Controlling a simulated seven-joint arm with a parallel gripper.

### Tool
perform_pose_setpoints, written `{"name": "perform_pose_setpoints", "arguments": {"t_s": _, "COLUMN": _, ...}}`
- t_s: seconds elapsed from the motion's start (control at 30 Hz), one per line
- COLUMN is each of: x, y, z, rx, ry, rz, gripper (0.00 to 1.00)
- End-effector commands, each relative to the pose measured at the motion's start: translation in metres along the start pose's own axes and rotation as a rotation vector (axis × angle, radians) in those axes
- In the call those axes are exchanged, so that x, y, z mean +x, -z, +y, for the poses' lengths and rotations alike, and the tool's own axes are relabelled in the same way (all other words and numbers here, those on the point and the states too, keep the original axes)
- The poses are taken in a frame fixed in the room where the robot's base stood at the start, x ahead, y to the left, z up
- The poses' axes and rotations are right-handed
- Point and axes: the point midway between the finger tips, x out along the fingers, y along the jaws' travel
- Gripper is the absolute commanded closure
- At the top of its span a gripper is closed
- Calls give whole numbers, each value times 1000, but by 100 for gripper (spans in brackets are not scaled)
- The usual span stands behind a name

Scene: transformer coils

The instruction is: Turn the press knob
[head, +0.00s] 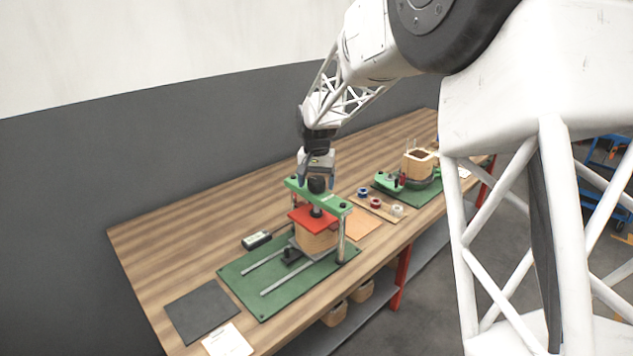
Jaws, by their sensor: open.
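The press stands on a green base plate (238,268) on the wooden bench. It has a green top crossbar (335,202), a red pressing plate (300,216) and metal posts. Its black knob (317,185) sits on top of the crossbar. Below the red plate is a wooden coil block (316,241). My gripper (317,178) points down at the knob from above, with its fingers at the knob's sides. It is open. I cannot tell whether the fingers touch the knob.
A dark mat (200,308) and a white card (228,341) lie at the near left. A small black device (257,239) lies left of the press.

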Motion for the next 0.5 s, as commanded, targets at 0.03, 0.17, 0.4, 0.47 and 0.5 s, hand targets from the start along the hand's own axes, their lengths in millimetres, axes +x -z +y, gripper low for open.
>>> {"name": "perform_pose_setpoints", "arguments": {"t_s": 0.03, "x": 0, "y": 0, "z": 0, "rx": 0, "ry": 0, "rz": 0, "gripper": 25}}
{"name": "perform_pose_setpoints", "arguments": {"t_s": 0.17, "x": 0, "y": 0, "z": 0, "rx": 0, "ry": 0, "rz": 0, "gripper": 45}}
{"name": "perform_pose_setpoints", "arguments": {"t_s": 0.4, "x": 0, "y": 0, "z": 0, "rx": 4, "ry": 0, "rz": 0, "gripper": 69}}
{"name": "perform_pose_setpoints", "arguments": {"t_s": 0.47, "x": 0, "y": 0, "z": 0, "rx": 16, "ry": 0, "rz": 0, "gripper": 69}}
{"name": "perform_pose_setpoints", "arguments": {"t_s": 0.5, "x": 0, "y": 0, "z": 0, "rx": 28, "ry": 0, "rz": 0, "gripper": 69}}
